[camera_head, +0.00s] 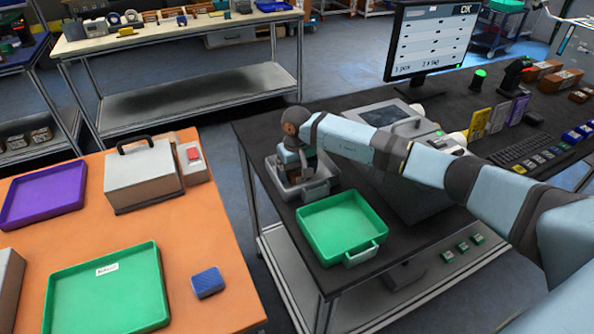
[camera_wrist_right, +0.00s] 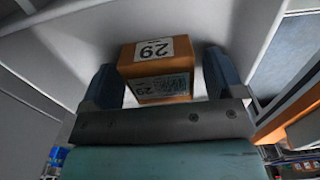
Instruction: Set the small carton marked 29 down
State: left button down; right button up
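The small orange-brown carton marked 29 (camera_wrist_right: 160,68) shows in the right wrist view, with white labels on two faces. It sits inside the grey bin (camera_head: 326,187), near a pale wall. My right gripper (camera_head: 302,176) reaches down into this bin. In the right wrist view its two dark fingers (camera_wrist_right: 165,80) stand on either side of the carton, with narrow gaps showing beside it, so the gripper looks open around it. My left gripper is not in view.
An empty green tray (camera_head: 343,226) stands right in front of the grey bin. A grey machine (camera_head: 397,120) and a monitor (camera_head: 432,40) stand behind my right arm. The orange table (camera_head: 205,245) at left holds trays, a case and a blue box (camera_head: 207,282).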

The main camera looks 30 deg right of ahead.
aim_at(297, 170)
notch_tip(297, 170, up, 12)
jog(key=shift+r+b, duration=0.2)
jog(key=shift+b, duration=0.2)
dwell(0.7)
